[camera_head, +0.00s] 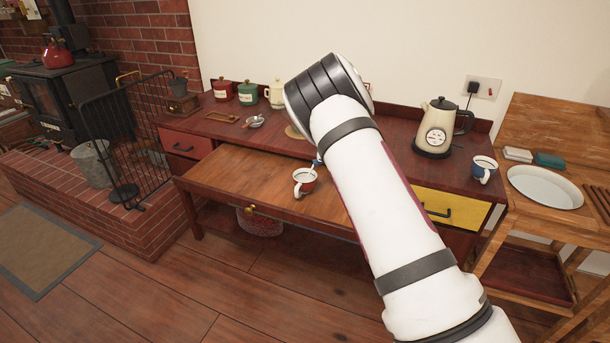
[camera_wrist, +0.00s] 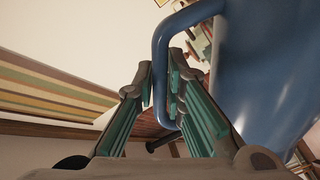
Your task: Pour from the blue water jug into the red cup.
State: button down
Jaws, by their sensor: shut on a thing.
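The red cup (camera_head: 307,187), with a white interior and handle, stands upright on the pulled-out wooden board of the sideboard. The blue water jug (camera_wrist: 265,75) fills the right of the wrist view. My gripper (camera_wrist: 163,85) is shut on the jug's handle (camera_wrist: 160,60), with its green-padded fingers on either side. In the head view my arm hides the gripper and most of the jug. A small bluish bit shows at the arm's edge just above the cup; I cannot tell if it is the jug's spout. The jug's tilt is unclear.
A cream kettle (camera_head: 438,124) and a blue mug (camera_head: 484,168) stand right of my arm. Red (camera_head: 223,90) and green (camera_head: 247,93) canisters and a cream pot (camera_head: 274,93) line the back. The board (camera_head: 235,182) left of the cup is clear.

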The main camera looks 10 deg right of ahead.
jog(key=shift+w+a+r+n, duration=0.1)
jog(key=shift+a+r+n, duration=0.3)
jog(key=shift+a+n, duration=0.4)
dwell(2.8)
